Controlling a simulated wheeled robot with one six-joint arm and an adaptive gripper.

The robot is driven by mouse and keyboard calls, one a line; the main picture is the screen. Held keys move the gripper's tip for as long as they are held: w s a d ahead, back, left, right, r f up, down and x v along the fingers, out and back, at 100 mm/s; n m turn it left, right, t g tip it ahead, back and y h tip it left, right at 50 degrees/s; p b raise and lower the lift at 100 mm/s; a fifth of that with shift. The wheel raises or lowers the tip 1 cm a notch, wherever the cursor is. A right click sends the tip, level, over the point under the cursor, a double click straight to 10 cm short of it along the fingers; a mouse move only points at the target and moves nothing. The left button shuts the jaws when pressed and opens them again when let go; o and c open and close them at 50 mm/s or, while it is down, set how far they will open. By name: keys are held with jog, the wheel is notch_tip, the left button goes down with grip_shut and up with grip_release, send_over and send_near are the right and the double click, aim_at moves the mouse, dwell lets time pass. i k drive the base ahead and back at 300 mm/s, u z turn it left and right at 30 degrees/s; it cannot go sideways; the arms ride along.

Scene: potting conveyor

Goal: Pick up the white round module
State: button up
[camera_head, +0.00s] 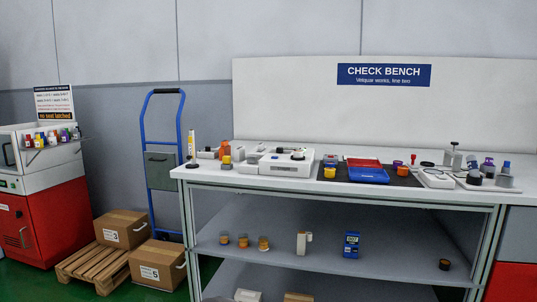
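The check bench (345,192) stands ahead with many small items on its white top. I cannot make out a white round module for certain at this size. White and grey devices lie on the left half of the top, among them a boxy white instrument (286,166). A flat white device (435,178) with a dark round part lies on the right half. My gripper is not in view.
A dark mat (345,175) holds a red and blue box (368,172) and small yellow and orange round pieces. The lower shelf (320,256) holds round pieces and a blue carton (351,244). A blue hand truck (147,130) and cartons (122,228) stand left.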

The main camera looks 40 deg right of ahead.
aim_at(296, 153)
jog(key=z, duration=0.3)
jog(key=i, duration=0.85)
jog(key=z, duration=0.5)
